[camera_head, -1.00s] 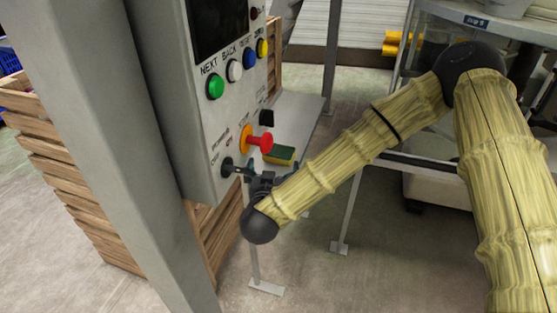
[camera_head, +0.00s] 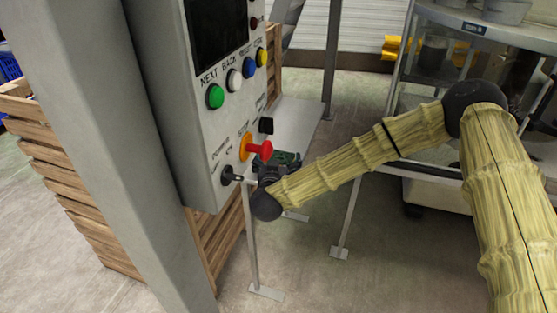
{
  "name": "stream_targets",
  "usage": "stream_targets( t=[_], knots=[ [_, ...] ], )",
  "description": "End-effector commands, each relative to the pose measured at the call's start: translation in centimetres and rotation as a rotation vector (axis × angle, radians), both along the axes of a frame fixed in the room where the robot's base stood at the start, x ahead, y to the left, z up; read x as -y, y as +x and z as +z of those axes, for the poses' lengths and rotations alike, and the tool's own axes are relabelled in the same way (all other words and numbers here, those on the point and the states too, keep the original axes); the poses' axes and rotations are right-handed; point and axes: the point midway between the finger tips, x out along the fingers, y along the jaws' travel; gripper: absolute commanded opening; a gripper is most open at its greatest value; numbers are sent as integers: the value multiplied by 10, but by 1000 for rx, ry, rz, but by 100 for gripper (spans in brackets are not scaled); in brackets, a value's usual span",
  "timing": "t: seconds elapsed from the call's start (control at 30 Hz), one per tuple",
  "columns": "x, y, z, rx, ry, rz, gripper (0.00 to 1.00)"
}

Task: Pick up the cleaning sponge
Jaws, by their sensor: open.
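The cleaning sponge (camera_head: 287,157), green on top, lies on the pale shelf beside the control panel. It is now mostly hidden behind my gripper, and only a little green shows. My gripper (camera_head: 281,162) is dark and small in view. It is open and reaches over or around the sponge's near side. I cannot tell whether the fingers touch the sponge.
The control panel (camera_head: 230,120) stands close on the left, its red knob (camera_head: 262,150) and black switch (camera_head: 232,176) jutting out near my gripper. The pale shelf (camera_head: 297,118) is bare toward the back. A glass-sided cabinet (camera_head: 440,45) stands at right.

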Motion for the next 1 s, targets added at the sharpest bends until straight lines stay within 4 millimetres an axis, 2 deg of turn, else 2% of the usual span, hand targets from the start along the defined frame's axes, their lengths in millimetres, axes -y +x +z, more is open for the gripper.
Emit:
stream_targets(
  t=[0.27, 0.3, 0.43, 0.83, 1.0],
  knots=[
    [0, 2, -1, 0, 0, 0, 100],
    [0, 2, -1, 0, 0, 0, 93],
    [0, 2, -1, 0, 0, 0, 81],
    [0, 2, 0, 0, 0, 0, 80],
    [0, 2, 9, 2, -1, 1, 80]
  ],
)
